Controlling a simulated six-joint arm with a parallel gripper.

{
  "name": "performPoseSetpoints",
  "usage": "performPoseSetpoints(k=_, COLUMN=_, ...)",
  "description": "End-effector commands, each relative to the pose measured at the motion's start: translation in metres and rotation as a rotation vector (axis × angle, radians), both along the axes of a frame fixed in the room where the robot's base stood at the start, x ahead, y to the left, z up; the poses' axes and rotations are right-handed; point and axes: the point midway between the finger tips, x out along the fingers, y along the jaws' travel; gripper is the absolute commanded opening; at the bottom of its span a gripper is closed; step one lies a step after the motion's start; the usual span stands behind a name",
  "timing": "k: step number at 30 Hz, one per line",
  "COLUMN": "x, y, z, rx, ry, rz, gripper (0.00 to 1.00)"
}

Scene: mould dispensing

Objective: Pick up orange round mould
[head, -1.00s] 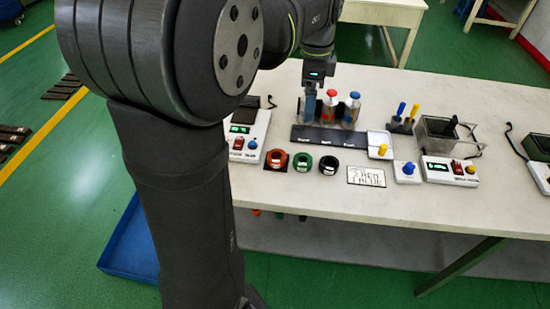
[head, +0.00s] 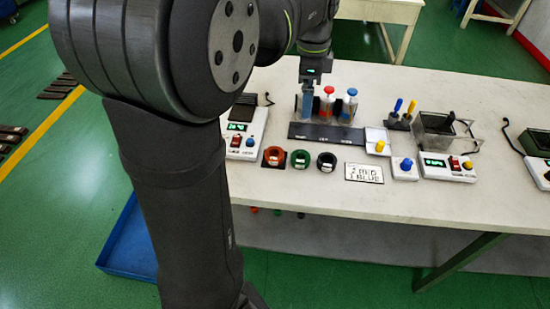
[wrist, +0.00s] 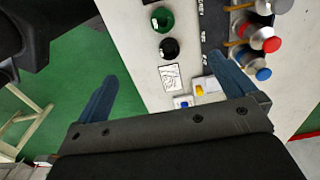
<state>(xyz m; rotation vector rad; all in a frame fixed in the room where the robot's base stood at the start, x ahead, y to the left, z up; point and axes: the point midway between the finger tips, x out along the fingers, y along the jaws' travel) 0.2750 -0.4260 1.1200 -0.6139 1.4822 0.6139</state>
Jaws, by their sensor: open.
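The orange round mould (head: 273,156) sits at the left end of a row of three round moulds near the front of the white table. The green mould (head: 300,159) and the black mould (head: 326,161) stand to its right. My gripper (head: 307,112) hangs above the table, near the bottles behind the row, apart from the orange mould. In the wrist view my gripper (wrist: 166,78) has its two blue fingers wide apart with nothing between them. The green mould (wrist: 162,19) and black mould (wrist: 169,48) show there; the orange one is out of that view.
Bottles with red (head: 328,90) and blue (head: 352,92) caps stand behind a dark strip (head: 300,131). A control box (head: 240,140) is left of the moulds. A written card (head: 364,173) lies to their right. The table front is clear.

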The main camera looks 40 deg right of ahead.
Motion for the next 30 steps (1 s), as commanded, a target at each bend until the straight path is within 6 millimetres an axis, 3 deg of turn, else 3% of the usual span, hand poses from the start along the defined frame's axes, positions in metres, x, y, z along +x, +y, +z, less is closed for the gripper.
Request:
performPoseSetpoints(k=5, x=0.000, y=0.000, z=0.000, rx=0.000, ry=0.000, rz=0.000, gripper=1.00)
performPoseSetpoints(k=9, x=0.000, y=0.000, z=0.000, rx=0.000, ry=0.000, rz=0.000, gripper=0.80)
performPoseSetpoints(k=19, x=0.004, y=0.002, z=-0.003, rx=0.001, ry=0.001, rz=0.042, gripper=0.80)
performPoseSetpoints(k=23, x=0.017, y=0.011, z=-0.015, rx=0.003, ry=0.001, rz=0.225, gripper=0.80)
performPoseSetpoints(k=30, x=0.049, y=0.034, z=-0.042, rx=0.002, ry=0.001, rz=0.700, gripper=0.80)
